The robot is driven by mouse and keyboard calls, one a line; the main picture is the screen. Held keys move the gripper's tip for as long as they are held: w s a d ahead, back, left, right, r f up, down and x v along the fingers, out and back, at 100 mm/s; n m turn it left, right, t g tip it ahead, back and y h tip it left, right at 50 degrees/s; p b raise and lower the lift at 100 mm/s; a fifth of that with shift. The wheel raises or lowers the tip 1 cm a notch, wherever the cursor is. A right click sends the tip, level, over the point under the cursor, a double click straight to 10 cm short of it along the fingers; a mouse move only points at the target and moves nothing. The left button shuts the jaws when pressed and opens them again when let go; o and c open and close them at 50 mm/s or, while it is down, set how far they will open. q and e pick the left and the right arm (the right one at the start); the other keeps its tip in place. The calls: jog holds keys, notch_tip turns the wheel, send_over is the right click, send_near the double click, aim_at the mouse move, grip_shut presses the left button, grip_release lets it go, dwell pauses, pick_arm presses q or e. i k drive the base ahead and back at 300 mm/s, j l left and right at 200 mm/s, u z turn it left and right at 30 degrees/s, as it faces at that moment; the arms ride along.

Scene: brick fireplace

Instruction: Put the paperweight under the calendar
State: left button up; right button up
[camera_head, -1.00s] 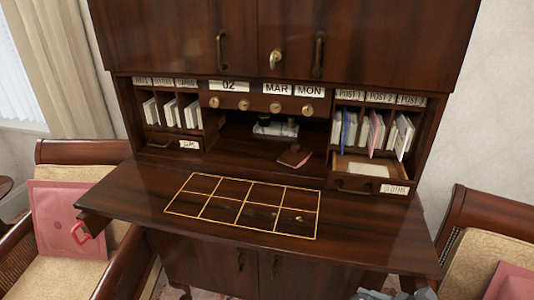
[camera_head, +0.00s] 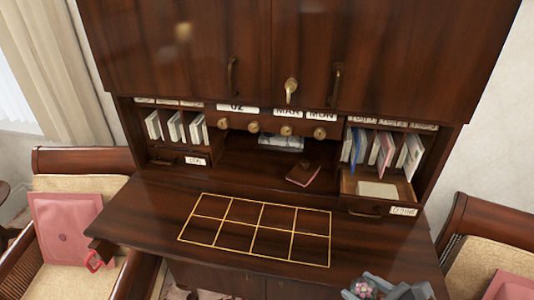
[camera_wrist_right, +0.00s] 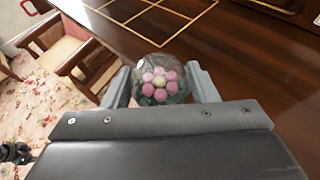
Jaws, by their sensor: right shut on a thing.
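The paperweight (camera_wrist_right: 160,80) is a clear glass dome with pink flowers and a pale centre one. My right gripper (camera_wrist_right: 162,88) is shut on it, with a finger on each side. In the head view the paperweight (camera_head: 366,287) and the right gripper (camera_head: 385,291) show at the bottom edge, by the desk's front right. The calendar (camera_head: 286,113) is a row of white plates reading 02, MAR and MON, above several brass knobs. Under it is a dark open recess (camera_head: 245,150). My left gripper is not in view.
A pale object (camera_head: 281,143) sits at the back of the recess, and a reddish-brown booklet (camera_head: 303,174) lies at its front right. An open drawer (camera_head: 377,189) juts out to the right. The desktop with its gold grid (camera_head: 262,227) is clear. Chairs stand on both sides.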

aim_at(241, 171)
jog(key=i+j, duration=0.85)
jog(key=i, duration=0.2)
